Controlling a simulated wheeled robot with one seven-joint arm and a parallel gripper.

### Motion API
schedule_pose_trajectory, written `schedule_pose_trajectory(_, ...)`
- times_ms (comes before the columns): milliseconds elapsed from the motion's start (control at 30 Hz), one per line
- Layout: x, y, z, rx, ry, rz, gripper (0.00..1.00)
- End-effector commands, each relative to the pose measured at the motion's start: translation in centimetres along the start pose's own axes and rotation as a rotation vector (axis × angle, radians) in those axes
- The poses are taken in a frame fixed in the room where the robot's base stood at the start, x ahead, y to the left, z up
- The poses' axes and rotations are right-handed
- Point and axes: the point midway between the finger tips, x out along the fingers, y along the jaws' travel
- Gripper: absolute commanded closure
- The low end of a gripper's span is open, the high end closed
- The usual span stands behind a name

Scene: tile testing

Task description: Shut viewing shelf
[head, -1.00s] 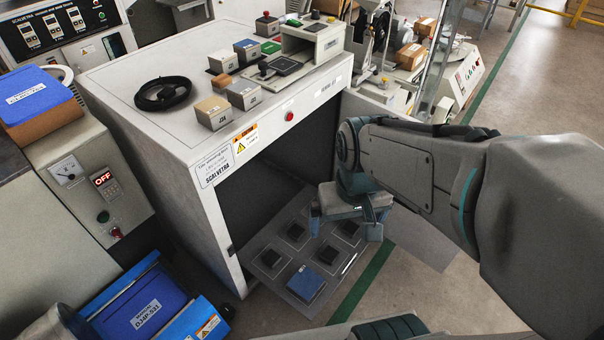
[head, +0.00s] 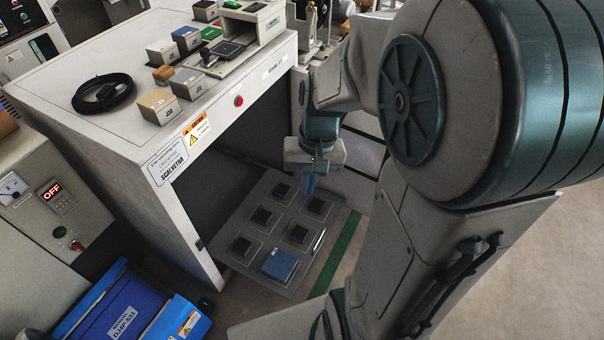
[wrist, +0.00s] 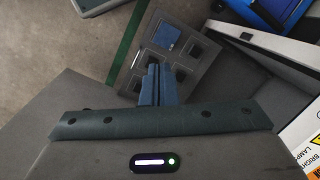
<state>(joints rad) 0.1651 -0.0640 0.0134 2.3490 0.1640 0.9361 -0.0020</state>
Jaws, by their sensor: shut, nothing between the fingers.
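The viewing shelf (head: 272,238) is a flat grey tray that sticks out of the low opening of a white cabinet (head: 150,130). It has several dark square recesses, and a blue tile (head: 280,264) sits at its near corner. My gripper (head: 309,188) is over the far right part of the shelf, fingers down and shut with nothing between them. In the wrist view the shut blue fingers (wrist: 155,84) overlap the shelf (wrist: 184,53), with the blue tile (wrist: 168,38) beyond them. I cannot tell whether the fingertips touch the shelf. The shelf's inner end is in shadow.
On the cabinet top are a black cable coil (head: 104,92), several sample blocks (head: 158,106) and a small device (head: 245,25). A blue case (head: 125,308) lies on the floor left of the shelf. The floor by the green stripe (head: 338,258) is clear.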

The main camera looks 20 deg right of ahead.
Motion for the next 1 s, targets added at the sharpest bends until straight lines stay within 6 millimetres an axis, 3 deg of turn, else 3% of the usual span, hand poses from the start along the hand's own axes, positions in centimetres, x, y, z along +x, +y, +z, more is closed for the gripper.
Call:
schedule_pose_trajectory(367,5.8,4.5,-7.6,0.372,-0.185,-0.193,1.0)
schedule_pose_trajectory(600,10.8,8.7,-11.3,0.609,-0.279,-0.336,1.0)
schedule_pose_trajectory(1000,21.5,16.7,-14.5,1.009,-0.403,-0.609,1.0)
